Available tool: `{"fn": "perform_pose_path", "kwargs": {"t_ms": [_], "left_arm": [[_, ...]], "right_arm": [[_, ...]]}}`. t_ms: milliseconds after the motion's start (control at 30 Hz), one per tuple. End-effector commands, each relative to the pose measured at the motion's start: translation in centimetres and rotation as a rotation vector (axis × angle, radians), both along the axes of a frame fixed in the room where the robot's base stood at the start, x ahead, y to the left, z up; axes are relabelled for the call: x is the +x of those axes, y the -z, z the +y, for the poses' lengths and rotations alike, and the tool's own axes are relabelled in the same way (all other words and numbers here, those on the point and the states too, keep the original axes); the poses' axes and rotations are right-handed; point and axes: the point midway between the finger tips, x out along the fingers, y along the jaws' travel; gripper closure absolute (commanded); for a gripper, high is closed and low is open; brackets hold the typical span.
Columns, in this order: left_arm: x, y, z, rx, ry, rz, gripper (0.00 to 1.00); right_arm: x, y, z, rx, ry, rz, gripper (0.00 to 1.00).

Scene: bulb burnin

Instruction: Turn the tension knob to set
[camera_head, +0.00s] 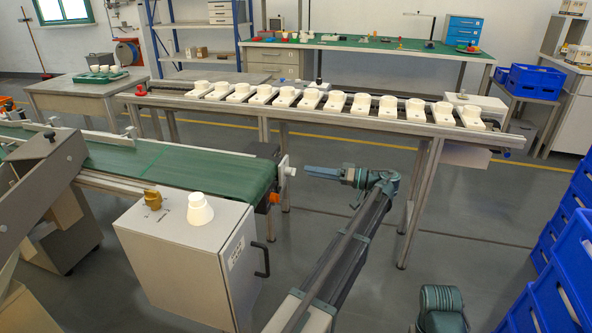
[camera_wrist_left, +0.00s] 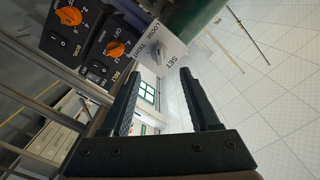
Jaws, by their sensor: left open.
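A white plate marked LOOSE, TIGHT and SET (camera_wrist_left: 172,40) shows in the left wrist view, with a small grey tension knob (camera_wrist_left: 156,53) on it. In the head view a small white part, which looks like this plate (camera_head: 285,162), sits at the right end of the green conveyor. My left gripper (camera_head: 308,171) is just right of it, pointing left toward it. In the left wrist view my left gripper (camera_wrist_left: 162,72) is open and empty, with the knob just beyond the fingertips, roughly between them. I cannot tell whether it touches.
Black switch boxes with orange knobs (camera_wrist_left: 115,47) are beside the plate. The green conveyor (camera_head: 180,170) stands behind a grey cabinet (camera_head: 185,260) bearing a white bulb-like part. A bench with white sockets (camera_head: 310,98) is behind. Blue crates (camera_head: 560,260) stand at the right.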

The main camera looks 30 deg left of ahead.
Motion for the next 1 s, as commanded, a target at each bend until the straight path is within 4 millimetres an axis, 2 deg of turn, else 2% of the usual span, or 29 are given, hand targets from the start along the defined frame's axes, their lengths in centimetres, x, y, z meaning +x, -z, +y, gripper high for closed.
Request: {"fn": "perform_pose_path", "kwargs": {"t_ms": [100,300,500,800,1000], "left_arm": [[-0.7,0.0,2.3,0.0,-0.003,0.0,0.38],[-1.2,0.0,4.8,0.0,-0.001,0.0,0.38],[-1.4,0.0,5.9,-0.001,0.001,0.0,0.38],[-1.4,0.0,6.0,-0.001,0.001,0.0,0.38],[-1.4,0.0,6.0,-0.001,0.001,0.0,0.74]], "right_arm": [[0.0,0.0,0.0,0.0,0.0,0.0,1.0],[0.0,0.0,0.0,0.0,0.0,0.0,1.0],[0.0,0.0,0.0,0.0,0.0,0.0,1.0],[0.0,0.0,0.0,0.0,0.0,0.0,1.0],[0.0,0.0,0.0,0.0,0.0,0.0,1.0]]}}
